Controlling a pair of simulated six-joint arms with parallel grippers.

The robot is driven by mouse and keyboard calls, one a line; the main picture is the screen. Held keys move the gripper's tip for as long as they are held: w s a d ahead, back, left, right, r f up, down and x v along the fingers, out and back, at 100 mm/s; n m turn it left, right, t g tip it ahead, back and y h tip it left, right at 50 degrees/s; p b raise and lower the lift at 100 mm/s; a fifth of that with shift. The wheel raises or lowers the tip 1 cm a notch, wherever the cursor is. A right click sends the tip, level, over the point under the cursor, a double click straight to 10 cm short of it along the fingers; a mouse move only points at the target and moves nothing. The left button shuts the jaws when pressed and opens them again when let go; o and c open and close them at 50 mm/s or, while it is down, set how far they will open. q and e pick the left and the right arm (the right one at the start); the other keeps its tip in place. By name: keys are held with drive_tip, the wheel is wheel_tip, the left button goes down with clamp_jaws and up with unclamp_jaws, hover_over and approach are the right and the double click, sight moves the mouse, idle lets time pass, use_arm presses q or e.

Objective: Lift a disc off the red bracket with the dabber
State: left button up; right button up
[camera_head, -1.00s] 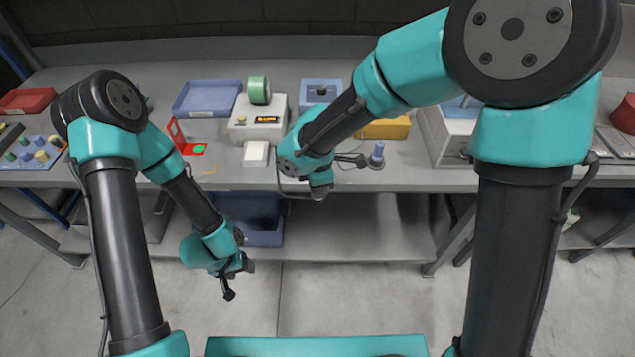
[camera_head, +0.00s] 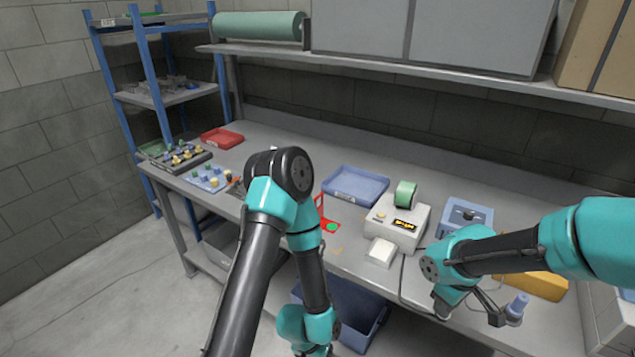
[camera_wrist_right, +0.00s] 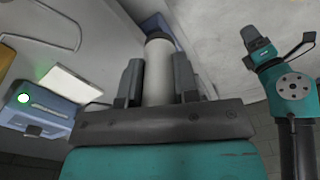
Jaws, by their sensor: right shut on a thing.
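The red bracket (camera_head: 320,212) stands left of the middle of the bench in the head view. A green disc (camera_head: 332,227) shows on its base. The dabber (camera_head: 517,306) is a small lavender-blue piece at the bench's front right. My right gripper (camera_head: 499,314) is at the dabber. In the right wrist view its fingers (camera_wrist_right: 158,82) are shut around a pale cylinder with a grey collar (camera_wrist_right: 157,58), which is the dabber. My left gripper (camera_head: 318,350) hangs low at the bottom edge, far from the bracket, and its fingers are too small and cut off to read.
A grey device with a green roll (camera_head: 405,194) and a white pad (camera_head: 381,252) stand between bracket and right gripper. A blue box (camera_head: 466,217) and a yellow bin (camera_head: 538,284) lie behind the right gripper. A blue tray (camera_head: 355,186) is behind the bracket.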

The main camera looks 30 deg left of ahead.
drive_tip(key=w+d+m, duration=0.5)
drive_tip(key=w+m, duration=0.3)
drive_tip(key=m, duration=0.8)
drive_tip(key=shift+w+m, duration=0.3)
drive_tip(key=shift+w, duration=0.1)
drive_tip(key=shift+r, duration=0.1)
